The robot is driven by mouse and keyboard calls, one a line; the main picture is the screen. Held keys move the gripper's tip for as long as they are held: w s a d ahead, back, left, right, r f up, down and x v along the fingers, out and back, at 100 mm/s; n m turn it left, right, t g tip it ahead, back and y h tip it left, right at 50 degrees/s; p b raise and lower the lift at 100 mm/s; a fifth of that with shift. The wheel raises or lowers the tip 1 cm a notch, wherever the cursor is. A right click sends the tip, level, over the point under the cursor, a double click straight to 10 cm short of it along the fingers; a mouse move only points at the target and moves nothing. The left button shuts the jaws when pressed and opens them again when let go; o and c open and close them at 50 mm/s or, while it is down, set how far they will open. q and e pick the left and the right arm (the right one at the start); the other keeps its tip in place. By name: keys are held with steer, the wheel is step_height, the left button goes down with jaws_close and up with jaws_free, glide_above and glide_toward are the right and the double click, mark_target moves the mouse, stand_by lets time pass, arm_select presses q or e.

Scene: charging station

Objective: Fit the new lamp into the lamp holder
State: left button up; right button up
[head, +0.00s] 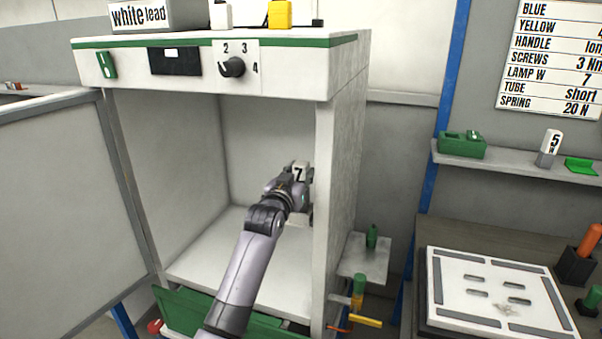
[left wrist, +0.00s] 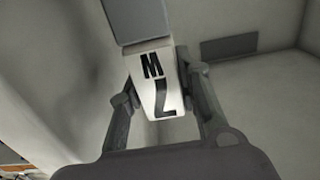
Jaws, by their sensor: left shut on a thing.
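A white lamp marked 7 (head: 299,172) is inside the open cabinet, near its right wall. In the left wrist view the white lamp (left wrist: 156,82) reads 7 W and sits between the fingers. A grey block (left wrist: 137,20) adjoins its far end; I cannot tell whether it is part of the lamp or the lamp holder. My left gripper (head: 300,190) is shut on the lamp, and its fingers flank it in the wrist view (left wrist: 160,88). No lamp holder can be clearly made out. My right gripper is out of view.
The cabinet's right front post (head: 325,210) stands close beside my left arm. The cabinet floor (head: 215,260) is mostly clear.

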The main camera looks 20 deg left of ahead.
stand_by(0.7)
arm_select(q)
steer(key=shift+f, duration=0.3)
steer(key=shift+f+b, duration=0.8)
steer(key=shift+f, duration=1)
steer(key=o, duration=1.3)
steer(key=shift+r, duration=0.1)
steer(key=s, duration=1.2)
steer(key=shift+a, duration=0.2)
